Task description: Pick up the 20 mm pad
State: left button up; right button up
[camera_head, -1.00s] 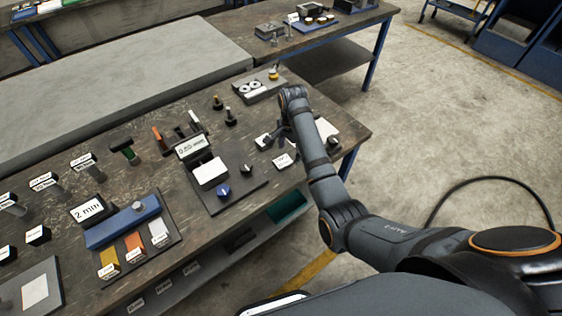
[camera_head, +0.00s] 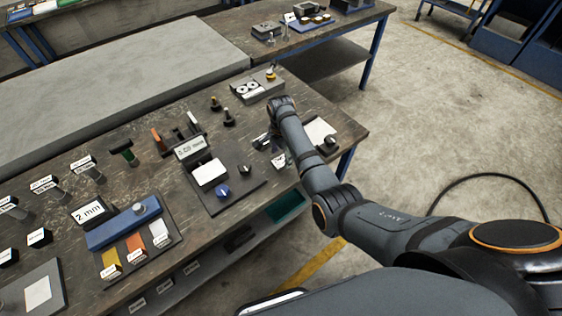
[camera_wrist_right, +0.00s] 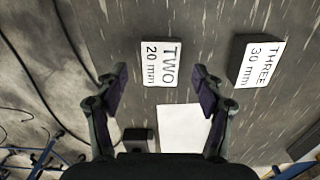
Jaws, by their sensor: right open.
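The 20 mm pad (camera_wrist_right: 161,63) is a dark block with a white top reading "TWO 20 mm"; it lies upper middle in the right wrist view. In the head view its white top (camera_head: 279,160) shows partly beside my arm. My right gripper (camera_wrist_right: 160,84) is open and empty. In the wrist view its fingers appear left and right of the pad's line, with the pad just past the fingertips, not between them. My right gripper is largely hidden by its own wrist in the head view (camera_head: 268,142). My left gripper is not in view.
The "THREE 30 mm" pad (camera_wrist_right: 258,63) stands close on the right in the wrist view. A white square (camera_wrist_right: 183,128) and a small black block (camera_wrist_right: 137,138) lie below. A dark plate with knobs (camera_head: 231,188) is left of my arm in the head view.

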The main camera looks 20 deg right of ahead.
aim_at(281, 163)
notch_tip(281, 163, down, 2)
jog(key=shift+f, duration=0.2)
jog(key=shift+c, duration=0.4)
jog(key=shift+r, duration=0.1)
grip_shut()
